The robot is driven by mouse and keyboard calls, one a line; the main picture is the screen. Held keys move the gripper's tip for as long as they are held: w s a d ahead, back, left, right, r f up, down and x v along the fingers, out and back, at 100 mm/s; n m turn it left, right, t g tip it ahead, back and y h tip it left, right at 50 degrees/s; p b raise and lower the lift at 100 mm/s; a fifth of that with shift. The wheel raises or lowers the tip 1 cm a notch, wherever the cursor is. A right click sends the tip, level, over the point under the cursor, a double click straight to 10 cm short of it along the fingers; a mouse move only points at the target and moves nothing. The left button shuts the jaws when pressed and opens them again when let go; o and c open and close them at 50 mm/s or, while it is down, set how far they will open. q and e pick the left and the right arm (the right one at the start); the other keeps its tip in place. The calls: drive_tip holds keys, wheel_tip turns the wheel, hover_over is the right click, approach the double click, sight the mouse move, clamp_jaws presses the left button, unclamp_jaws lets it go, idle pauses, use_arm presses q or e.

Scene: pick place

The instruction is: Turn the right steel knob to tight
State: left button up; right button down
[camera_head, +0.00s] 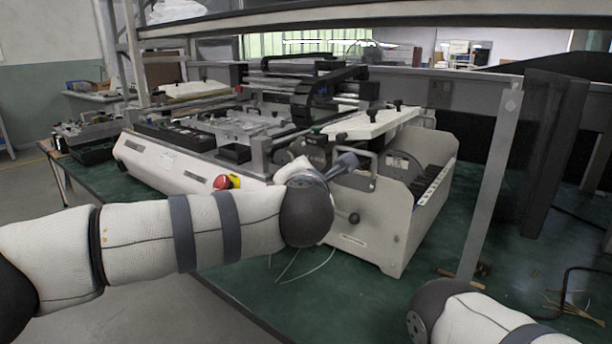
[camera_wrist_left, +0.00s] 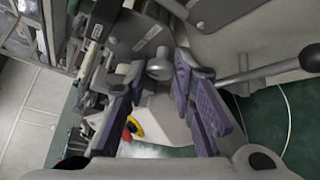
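In the left wrist view a round steel knob (camera_wrist_left: 159,69) on a short stem shows between the fingertips of my left gripper (camera_wrist_left: 157,76). The two purple-grey fingers stand apart, with gaps on both sides of the knob, and I see no contact. In the head view my left arm reaches to the front of the white machine (camera_head: 375,215); the wrist and hand cover the knob there, and the fingers are mostly hidden. My right arm shows only in part at the bottom right; its gripper is out of frame.
A lever with a black ball end (camera_wrist_left: 310,58) sticks out right of the fingers; it also shows in the head view (camera_head: 354,218). A red and yellow emergency button (camera_head: 227,182) is to the left.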

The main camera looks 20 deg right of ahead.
use_arm(q)
clamp_jaws()
drive_tip(key=shift+f+m+t+b, duration=0.3)
drive_tip(key=shift+m+t+b, duration=0.1)
drive_tip(key=shift+m+t, duration=0.8)
drive_tip(key=shift+f+m+t+b, duration=0.3)
drive_tip(key=shift+m+t, duration=0.6)
drive_tip(key=shift+m, duration=0.5)
use_arm(e)
drive_tip(key=shift+s+x, duration=0.2)
drive_tip(key=shift+x, duration=0.75)
use_arm(q)
drive_tip(key=shift+r, duration=0.1)
drive_tip(key=o, duration=0.7)
unclamp_jaws()
